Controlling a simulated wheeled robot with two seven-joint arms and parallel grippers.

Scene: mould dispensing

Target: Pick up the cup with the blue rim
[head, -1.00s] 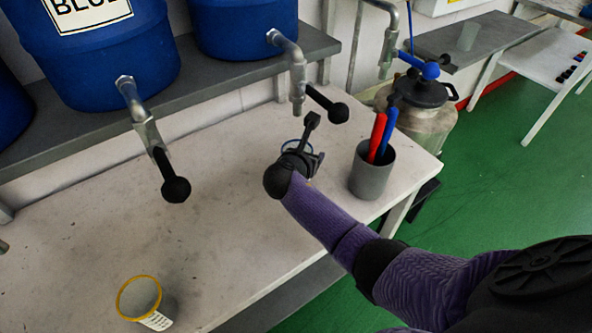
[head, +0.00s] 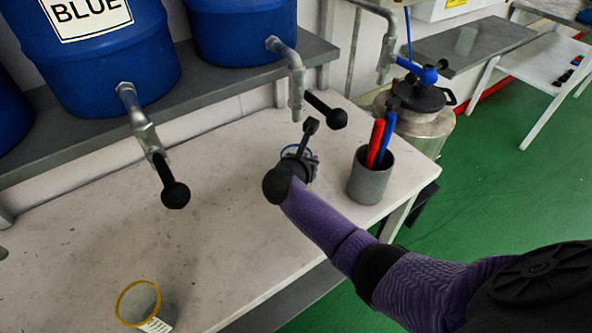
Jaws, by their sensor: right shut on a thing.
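The cup with the blue rim (head: 290,149) stands under the tap of the right blue barrel, mostly hidden behind my right gripper. Only a bit of its blue rim shows. My right gripper (head: 303,160) is shut on this cup at the table's right part; its fingers are partly hidden by my own wrist. A cup with a yellow rim (head: 138,303) stands apart at the table's front left. My left gripper is not in view.
A grey holder (head: 369,179) with a red and a blue stick stands just right of my right gripper. Metal taps with black handles (head: 174,194) hang over the table from the blue barrels (head: 112,65). The table's middle (head: 110,225) is clear.

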